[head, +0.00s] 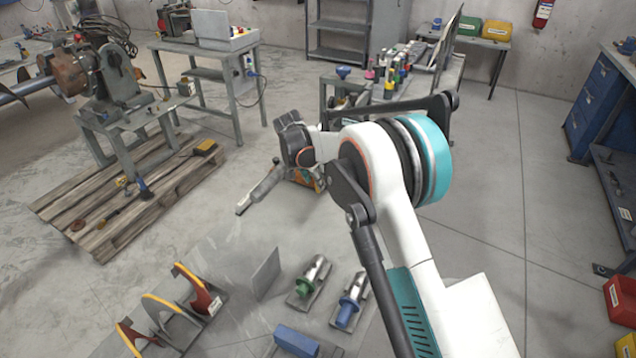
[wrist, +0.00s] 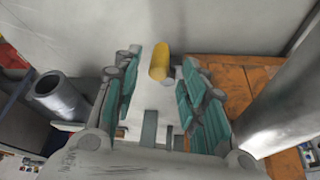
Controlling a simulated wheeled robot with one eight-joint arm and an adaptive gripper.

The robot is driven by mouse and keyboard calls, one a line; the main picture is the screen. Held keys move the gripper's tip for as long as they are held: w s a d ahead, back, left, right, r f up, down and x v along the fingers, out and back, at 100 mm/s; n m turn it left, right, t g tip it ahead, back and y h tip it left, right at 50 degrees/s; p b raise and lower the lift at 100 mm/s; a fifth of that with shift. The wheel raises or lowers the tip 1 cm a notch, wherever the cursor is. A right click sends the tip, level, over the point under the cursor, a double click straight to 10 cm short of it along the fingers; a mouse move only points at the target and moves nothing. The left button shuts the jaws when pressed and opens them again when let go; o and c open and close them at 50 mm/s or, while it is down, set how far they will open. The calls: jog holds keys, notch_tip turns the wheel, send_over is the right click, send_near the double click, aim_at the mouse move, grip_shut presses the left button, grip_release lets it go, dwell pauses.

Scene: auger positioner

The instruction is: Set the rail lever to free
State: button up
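In the wrist view a short yellow cylindrical grip (wrist: 159,62) shows just ahead of my gripper; it may be the handle of the rail lever. My gripper (wrist: 160,82) has its two teal-padded fingers spread apart, one on each side of the line to the yellow grip. I cannot tell whether either finger touches it. The lever's position and its marking cannot be read. In the head view my arm covers most of the work area, and the lever is not clearly seen there.
A grey tube (wrist: 60,97) lies left of the fingers, and a large grey cylinder (wrist: 285,110) stands close on the right. An orange surface (wrist: 228,75) lies behind. In the head view a bench with bottles (head: 395,75) stands beyond my arm, and a wooden pallet (head: 90,205) lies left.

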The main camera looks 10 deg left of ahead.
jog(key=v, duration=0.8)
jog(key=shift+r, duration=0.15)
jog(key=shift+a, duration=0.1)
jog(key=shift+c, duration=0.3)
